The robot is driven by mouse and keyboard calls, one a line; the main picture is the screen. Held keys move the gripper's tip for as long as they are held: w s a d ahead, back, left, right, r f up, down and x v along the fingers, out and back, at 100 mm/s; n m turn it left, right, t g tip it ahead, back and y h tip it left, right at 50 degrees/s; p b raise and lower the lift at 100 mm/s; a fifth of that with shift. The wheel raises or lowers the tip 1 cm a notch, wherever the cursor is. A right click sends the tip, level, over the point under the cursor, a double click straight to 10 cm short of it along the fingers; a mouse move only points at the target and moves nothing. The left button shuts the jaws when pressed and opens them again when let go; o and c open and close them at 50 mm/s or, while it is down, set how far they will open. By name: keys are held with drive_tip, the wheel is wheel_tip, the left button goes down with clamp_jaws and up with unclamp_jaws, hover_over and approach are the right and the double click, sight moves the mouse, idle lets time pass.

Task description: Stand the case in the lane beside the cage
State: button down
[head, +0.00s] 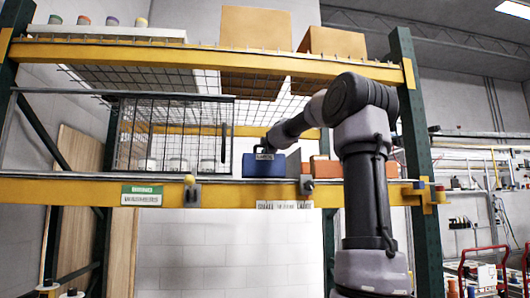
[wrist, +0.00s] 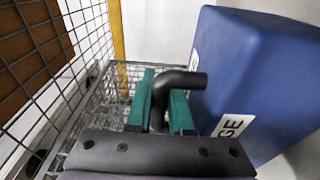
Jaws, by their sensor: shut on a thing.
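The blue case (head: 264,166) stands upright at shelf level, just right of the wire cage (head: 170,125), in the head view. I cannot tell whether its base touches the shelf. In the wrist view the case (wrist: 255,75) fills the right side, tilted in the picture, with a white label ending in "GE". My gripper (wrist: 163,88) has its green fingers shut on the case's black handle (wrist: 185,80). In the head view my gripper is small near the case's top. The cage mesh (wrist: 75,40) is on the left in the wrist view, apart from the case.
Orange boxes (head: 322,168) are right of the case, partly behind my arm. The yellow front beam (head: 80,190) carries a green sign (head: 142,195), small posts and a size sign (head: 284,204). Several jars (head: 178,164) show behind the cage mesh. Cardboard boxes (head: 255,28) sit on the upper shelf.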

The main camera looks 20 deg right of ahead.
drive_tip(key=shift+s+d+f, duration=0.1)
drive_tip(key=shift+s+f, duration=0.1)
drive_tip(key=shift+f, duration=0.3)
drive_tip(key=c, duration=0.8)
unclamp_jaws()
drive_tip(key=shift+s, duration=0.1)
